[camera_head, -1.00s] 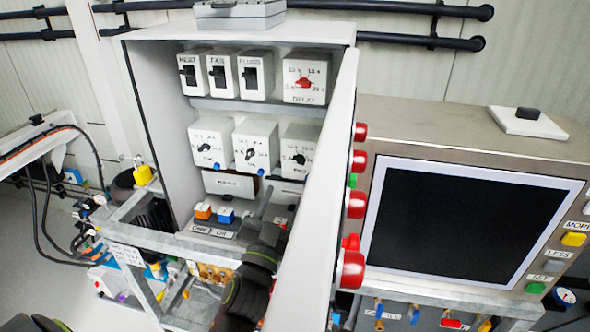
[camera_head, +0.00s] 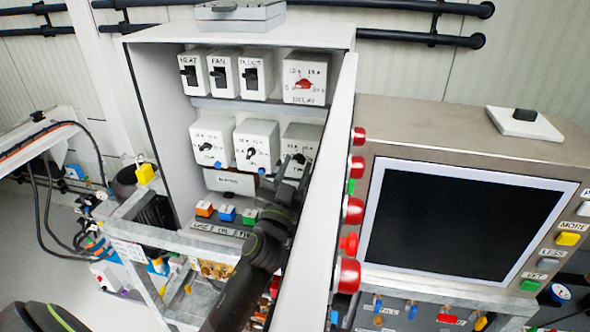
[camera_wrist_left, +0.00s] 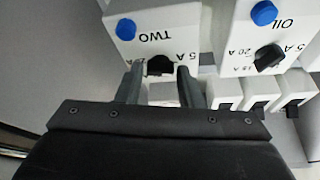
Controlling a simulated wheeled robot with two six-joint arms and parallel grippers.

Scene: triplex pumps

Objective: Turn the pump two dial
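The pump two dial box is the rightmost white box (camera_head: 302,138) of the middle row in the cabinet. Its black knob shows in the left wrist view (camera_wrist_left: 159,65), under upside-down lettering "TWO" and a blue button (camera_wrist_left: 126,29). My left gripper (camera_head: 285,165) is at this box in the head view and hides its lower part. In the left wrist view its two fingers (camera_wrist_left: 158,82) are apart, one on each side of the knob. I cannot tell whether they touch it. My right gripper is not in view.
The OIL dial box (camera_wrist_left: 270,35) is beside it. The open white cabinet door (camera_head: 318,210) stands close to the right of my left arm. Toggle switches and a red delay dial (camera_head: 304,84) are above; coloured buttons (camera_head: 227,213) are below. A dark screen (camera_head: 460,222) is at right.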

